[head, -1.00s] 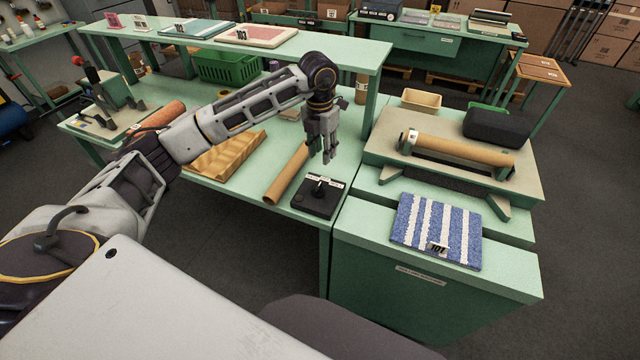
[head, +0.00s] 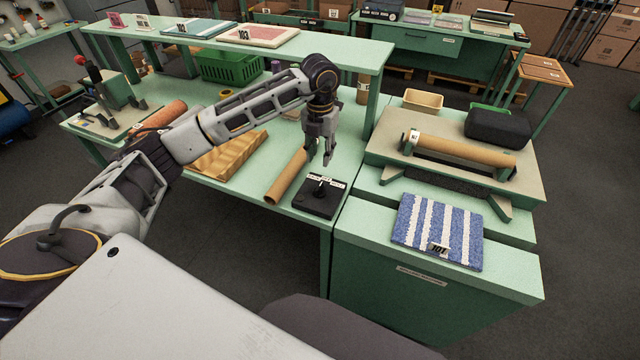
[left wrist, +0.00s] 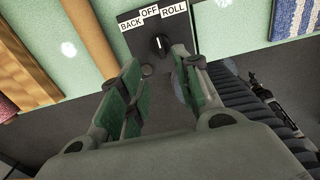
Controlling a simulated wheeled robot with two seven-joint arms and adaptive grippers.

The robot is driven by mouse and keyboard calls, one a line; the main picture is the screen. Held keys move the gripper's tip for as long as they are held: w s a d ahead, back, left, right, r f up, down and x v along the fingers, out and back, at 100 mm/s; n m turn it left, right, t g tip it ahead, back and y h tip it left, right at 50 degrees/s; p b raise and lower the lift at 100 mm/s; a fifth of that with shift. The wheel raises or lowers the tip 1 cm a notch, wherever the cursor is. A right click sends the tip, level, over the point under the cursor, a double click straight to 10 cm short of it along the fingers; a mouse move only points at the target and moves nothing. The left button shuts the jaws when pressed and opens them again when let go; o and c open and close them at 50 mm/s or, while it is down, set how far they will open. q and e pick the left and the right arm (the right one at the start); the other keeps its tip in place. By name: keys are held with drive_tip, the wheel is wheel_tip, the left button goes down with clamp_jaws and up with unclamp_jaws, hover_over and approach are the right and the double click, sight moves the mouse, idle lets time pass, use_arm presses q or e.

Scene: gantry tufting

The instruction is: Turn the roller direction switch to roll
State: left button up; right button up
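The roller direction switch (head: 319,197) is a black box with a dark round knob, near the front right corner of the green workbench. In the left wrist view the knob (left wrist: 159,43) sits below white labels BACK, OFF and ROLL. Its pale mark seems to point up toward OFF. My left gripper (head: 320,162) hangs fingers-down just above and behind the switch, apart from it. In the left wrist view its two green-padded fingers (left wrist: 157,62) are spread, with nothing between them and the knob just beyond their tips. My right gripper is not in view.
A cardboard tube (head: 287,176) lies just left of the switch, and a wavy tan tray (head: 228,154) lies farther left. At right stand a roller machine with a tube (head: 465,150) and a blue striped carpet sample (head: 437,230). A raised green shelf (head: 340,52) spans behind my arm.

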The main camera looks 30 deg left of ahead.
sight(320, 185)
use_arm(q)
wheel_tip(320, 185, down, 13)
drive_tip(key=shift+f+p, duration=0.15)
drive_tip(key=shift+p, duration=1.1)
drive_tip(key=shift+c, duration=0.5)
clamp_jaws()
